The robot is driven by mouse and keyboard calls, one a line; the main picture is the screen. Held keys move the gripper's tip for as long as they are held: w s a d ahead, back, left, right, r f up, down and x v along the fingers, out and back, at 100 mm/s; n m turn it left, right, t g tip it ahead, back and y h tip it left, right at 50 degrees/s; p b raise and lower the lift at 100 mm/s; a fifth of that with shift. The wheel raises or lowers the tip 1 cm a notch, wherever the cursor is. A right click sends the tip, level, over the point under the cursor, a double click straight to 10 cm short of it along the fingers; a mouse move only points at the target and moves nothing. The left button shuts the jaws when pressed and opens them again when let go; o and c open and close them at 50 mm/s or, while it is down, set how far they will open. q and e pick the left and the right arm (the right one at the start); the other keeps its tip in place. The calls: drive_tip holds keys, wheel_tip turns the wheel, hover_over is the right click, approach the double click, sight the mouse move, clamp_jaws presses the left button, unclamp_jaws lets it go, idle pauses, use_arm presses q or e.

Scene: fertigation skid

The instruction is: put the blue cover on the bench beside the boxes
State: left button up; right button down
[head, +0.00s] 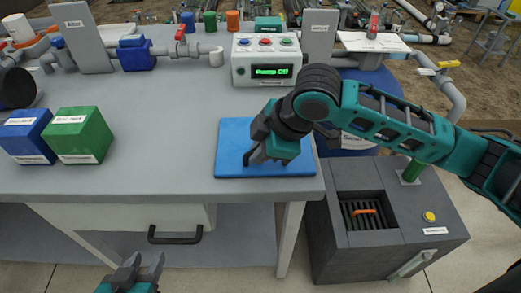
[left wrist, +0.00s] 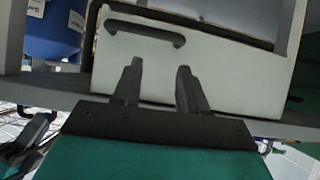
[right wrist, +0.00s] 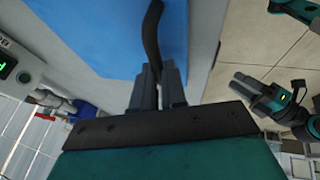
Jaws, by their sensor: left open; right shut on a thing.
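The blue cover (head: 228,140) is a flat blue panel at the right end of the grey bench (head: 160,100). It lies level on the bench top or just above it; I cannot tell which. My right gripper (head: 254,156) is shut on the cover's dark handle, which shows in the right wrist view (right wrist: 152,35) above the blue surface (right wrist: 100,35). The blue box (head: 28,136) and the green box (head: 77,136) stand side by side at the bench's left. My left gripper (head: 143,268) is open and empty, low in front of the bench drawer (left wrist: 220,65).
A controller box (head: 265,60) with a green display stands behind the cover. Pipes and small fittings line the bench's back. A grey cabinet (head: 395,215) with an open recess stands on the floor at right. Bench top between the boxes and the cover is clear.

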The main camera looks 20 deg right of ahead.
use_arm(q)
drive_tip(key=shift+f, duration=0.1)
use_arm(e)
drive_tip(key=c, duration=1.2)
unclamp_jaws()
use_arm(q)
drive_tip(key=shift+s, duration=0.1)
use_arm(e)
drive_tip(key=shift+s+d+r, duration=0.1)
drive_tip(key=shift+s+r, duration=0.05)
drive_tip(key=shift+r, duration=0.4)
use_arm(q)
drive_tip(key=p, duration=0.1)
drive_tip(key=a+r+p, duration=0.1)
drive_tip(key=p, duration=0.1)
drive_tip(key=shift+s+a+y, duration=0.2)
drive_tip(key=shift+s+y, duration=0.1)
drive_tip(key=shift+s, duration=0.1)
use_arm(e)
drive_tip(key=v, duration=1.1)
